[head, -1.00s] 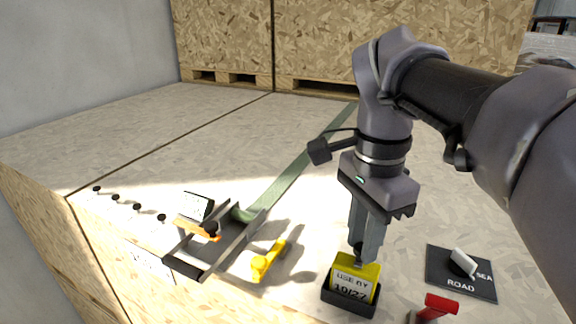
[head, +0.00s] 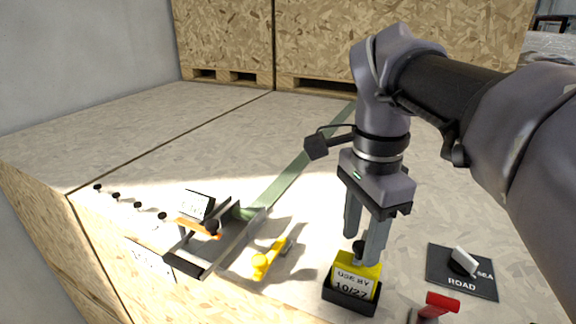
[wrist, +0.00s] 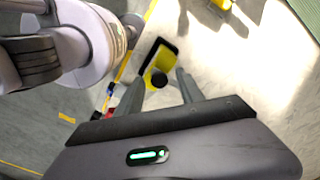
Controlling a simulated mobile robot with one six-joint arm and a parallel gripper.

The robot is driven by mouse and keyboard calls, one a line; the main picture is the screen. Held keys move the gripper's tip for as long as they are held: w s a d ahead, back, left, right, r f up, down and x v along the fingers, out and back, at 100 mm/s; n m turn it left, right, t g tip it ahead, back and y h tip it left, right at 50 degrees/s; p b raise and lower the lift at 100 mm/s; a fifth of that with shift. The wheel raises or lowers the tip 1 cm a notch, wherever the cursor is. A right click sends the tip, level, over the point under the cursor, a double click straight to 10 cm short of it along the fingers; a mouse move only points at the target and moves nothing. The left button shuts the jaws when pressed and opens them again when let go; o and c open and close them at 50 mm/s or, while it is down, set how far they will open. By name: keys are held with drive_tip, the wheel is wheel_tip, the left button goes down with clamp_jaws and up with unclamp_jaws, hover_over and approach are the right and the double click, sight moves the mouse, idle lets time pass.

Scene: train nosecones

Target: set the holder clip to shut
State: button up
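My gripper (head: 361,248) is open. Its fingers stand apart on either side of the black knob on top of a yellow "USE BY 10/27" block (head: 368,268), which sits in a black holder (head: 350,296). The wrist view also shows the open gripper (wrist: 161,76) with the block's yellow top (wrist: 157,62) and knob between and beyond the fingers. No part is labelled as the holder clip. A red-handled piece (head: 441,302) stands right of the block, partly cut off by the bottom edge. A yellow lever piece (head: 268,260) lies left of the block. I cannot tell which is the clip.
A black ROAD/SEA plate (head: 455,282) with a white switch lies right. At left, a card (head: 199,205) stands by an orange piece (head: 199,228) and a grey-green rail (head: 290,180). Several black pegs (head: 137,206) line the left edge. The table behind is clear.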

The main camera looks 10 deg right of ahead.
wheel_tip(320, 180, up, 17)
drive_tip(key=p, duration=0.6)
drive_tip(key=shift+r+p, duration=0.2)
drive_tip(key=shift+p, duration=0.2)
